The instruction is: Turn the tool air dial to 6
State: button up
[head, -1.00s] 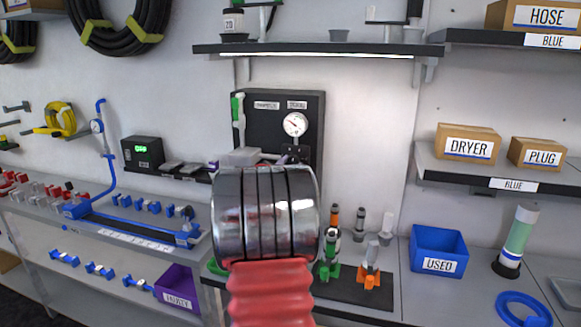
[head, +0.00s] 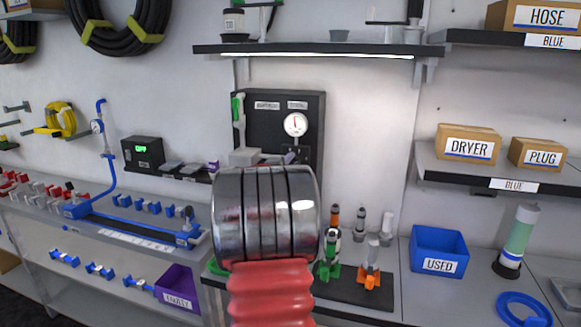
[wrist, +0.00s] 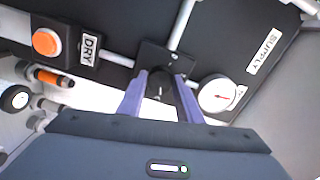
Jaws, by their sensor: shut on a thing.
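The tool air dial (wrist: 158,91) is a small dark round knob on a square black plate in the wrist view. My gripper (wrist: 161,77) has its two purple fingers on either side of this knob and is shut on it. A round white gauge (wrist: 219,96) with a red needle sits just right of the fingers. In the head view the gauge (head: 296,125) shows on the black panel (head: 268,97), its needle pointing roughly straight up. My arm hides most of the knob there. The dial's numbers cannot be read.
In the wrist view, an orange button (wrist: 46,41) beside a DRY label and a grey pipe (wrist: 182,25) are near the fingers. In the head view, a green-handled lever (head: 238,108) is at the panel's left. A shelf (head: 318,50) runs above.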

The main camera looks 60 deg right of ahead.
jog(key=shift+f+m, duration=0.2)
jog(key=shift+m, duration=0.8)
jog(key=o, duration=1)
jog(key=shift+r, duration=0.1)
jog(key=shift+o, duration=0.2)
jog(key=shift+a, duration=0.1)
jog(key=s+a, duration=0.2)
jog(key=a, duration=1.1)
jog(key=shift+a, duration=0.25)
jog(key=shift+s, duration=0.1)
